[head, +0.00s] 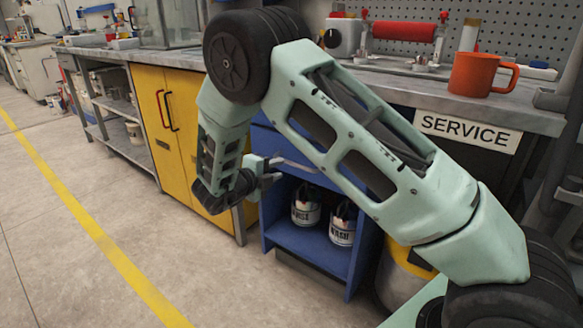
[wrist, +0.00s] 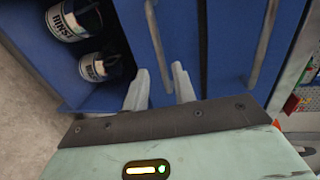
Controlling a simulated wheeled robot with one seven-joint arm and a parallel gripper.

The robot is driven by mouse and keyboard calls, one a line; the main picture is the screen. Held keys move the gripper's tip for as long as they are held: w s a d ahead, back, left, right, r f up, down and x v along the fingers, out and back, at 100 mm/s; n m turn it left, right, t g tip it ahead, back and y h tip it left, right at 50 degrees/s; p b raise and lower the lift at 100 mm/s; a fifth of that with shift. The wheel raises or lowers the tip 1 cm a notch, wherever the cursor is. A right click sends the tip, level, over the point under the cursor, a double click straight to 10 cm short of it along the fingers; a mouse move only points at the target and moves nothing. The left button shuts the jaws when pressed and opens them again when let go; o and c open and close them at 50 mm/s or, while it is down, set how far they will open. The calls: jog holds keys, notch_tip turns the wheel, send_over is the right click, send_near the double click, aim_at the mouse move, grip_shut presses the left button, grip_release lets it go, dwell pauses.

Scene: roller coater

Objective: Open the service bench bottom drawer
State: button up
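The service bench (head: 390,84) has a blue drawer unit under its worktop, partly hidden by my arm. The bottom drawer (wrist: 129,22) is a blue front just above an open shelf, with a pale bar handle (wrist: 157,38). In the head view this handle (head: 298,166) shows beside my fingers. My gripper (wrist: 160,70) is open at the drawer front. Its two fingers lie on either side of one end of the handle, with gaps visible; I cannot tell whether either touches it. In the head view my gripper (head: 274,170) is at the handle's left end. The drawer looks closed.
An upper blue drawer with its own handle (wrist: 265,40) is alongside. The open blue shelf (head: 300,246) below holds two RINSE cans (head: 342,226). A yellow cabinet (head: 178,120) stands to the left. The floor in front (head: 190,255) is clear.

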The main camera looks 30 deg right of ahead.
aim_at(291, 164)
jog(key=b+x, duration=0.1)
jog(key=x, duration=0.7)
grip_shut()
